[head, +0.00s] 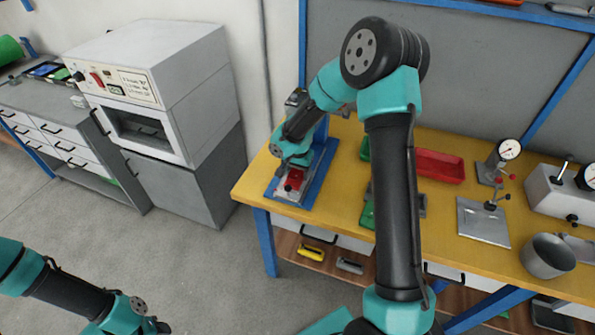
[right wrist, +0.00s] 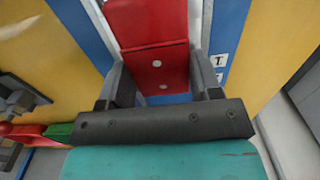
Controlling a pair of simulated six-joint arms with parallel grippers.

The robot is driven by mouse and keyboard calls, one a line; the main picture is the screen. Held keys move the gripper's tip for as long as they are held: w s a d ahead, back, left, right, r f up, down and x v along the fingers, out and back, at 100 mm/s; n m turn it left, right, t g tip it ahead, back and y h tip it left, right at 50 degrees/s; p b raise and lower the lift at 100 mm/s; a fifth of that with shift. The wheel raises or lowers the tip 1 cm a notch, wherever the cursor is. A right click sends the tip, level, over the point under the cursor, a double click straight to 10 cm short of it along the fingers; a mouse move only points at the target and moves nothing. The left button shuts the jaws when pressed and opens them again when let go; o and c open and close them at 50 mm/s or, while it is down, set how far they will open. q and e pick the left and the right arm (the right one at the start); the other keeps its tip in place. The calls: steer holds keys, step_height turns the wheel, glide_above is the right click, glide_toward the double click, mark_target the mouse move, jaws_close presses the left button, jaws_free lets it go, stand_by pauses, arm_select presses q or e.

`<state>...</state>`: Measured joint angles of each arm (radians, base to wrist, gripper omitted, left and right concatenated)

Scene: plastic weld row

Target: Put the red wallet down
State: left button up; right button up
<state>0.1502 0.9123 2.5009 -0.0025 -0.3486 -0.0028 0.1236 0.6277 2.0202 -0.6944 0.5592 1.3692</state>
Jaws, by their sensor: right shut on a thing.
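The red wallet (right wrist: 152,28) fills the space between the two fingers of my right gripper (right wrist: 161,84) in the right wrist view. It has a crease and two pale round studs. My right gripper is shut on it. In the head view the red wallet (head: 292,184) shows small below my right gripper (head: 294,167), over the grey bed of a blue-based press (head: 318,182) at the bench's left end. I cannot tell whether the wallet touches the bed. My left gripper (head: 152,326) is at the bottom left, away from the bench, and its fingers are too small to read.
The yellow bench (head: 250,188) holds a red tray (head: 440,166), green bins partly hidden by my right arm, a dial gauge stand (head: 485,215) and a metal cup (head: 547,256). A grey oven (head: 155,90) stands to the left. Open floor lies between.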

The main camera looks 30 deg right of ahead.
mark_target(297, 173)
steer(key=o, duration=0.9)
step_height(297, 173, up, 12)
steer(key=shift+r, duration=0.1)
stand_by(1.0)
